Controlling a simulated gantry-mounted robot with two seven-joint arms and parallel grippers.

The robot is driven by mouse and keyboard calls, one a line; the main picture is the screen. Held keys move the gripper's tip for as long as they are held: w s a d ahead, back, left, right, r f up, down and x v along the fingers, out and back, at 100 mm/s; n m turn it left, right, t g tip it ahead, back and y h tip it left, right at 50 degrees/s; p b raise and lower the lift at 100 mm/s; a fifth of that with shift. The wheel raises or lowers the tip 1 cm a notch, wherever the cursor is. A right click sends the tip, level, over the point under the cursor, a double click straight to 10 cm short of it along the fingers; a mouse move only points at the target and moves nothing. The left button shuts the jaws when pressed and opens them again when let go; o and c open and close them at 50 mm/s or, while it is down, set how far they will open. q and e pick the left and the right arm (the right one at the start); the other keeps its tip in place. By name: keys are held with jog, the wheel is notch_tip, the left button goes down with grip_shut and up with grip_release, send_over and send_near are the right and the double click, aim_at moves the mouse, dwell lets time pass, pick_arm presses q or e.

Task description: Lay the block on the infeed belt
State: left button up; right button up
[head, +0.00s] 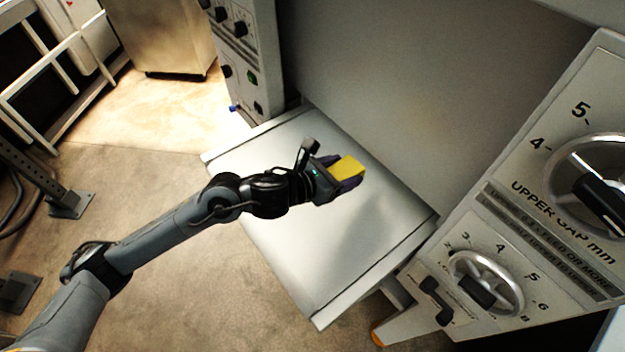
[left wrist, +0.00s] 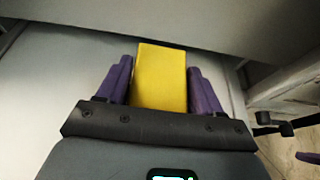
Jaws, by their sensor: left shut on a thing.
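The yellow block (head: 347,167) is in my left gripper (head: 349,177), over the pale infeed belt (head: 290,255). In the left wrist view the block (left wrist: 161,78) sits between the two purple fingers of my left gripper (left wrist: 160,85), which are shut on it. The belt (left wrist: 60,85) spreads beneath the block and fingers there. A soft shadow lies on the belt to the right of the gripper in the head view. I cannot tell exactly how high the block is above the belt.
The sheeter's grey upright panel (head: 390,90) stands along the belt's far side. A control panel with knobs (head: 242,55) is at the belt's upper left end. A dial panel marked upper gap (head: 545,200) stands at the right. The belt's lower left part is clear.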

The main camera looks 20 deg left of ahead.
pick_arm(q)
jog(key=a+f, duration=0.1)
jog(key=a, duration=0.1)
jog(key=a+f, duration=0.2)
jog(key=a, duration=0.1)
jog(key=a+f, duration=0.1)
jog(key=a, duration=0.2)
jog(key=shift+w+f, duration=0.25)
jog(key=shift+f, duration=2.1)
jog(key=shift+f, duration=0.2)
jog(key=o, duration=1.2)
jog(key=shift+o, duration=0.2)
jog(key=shift+r, duration=0.15)
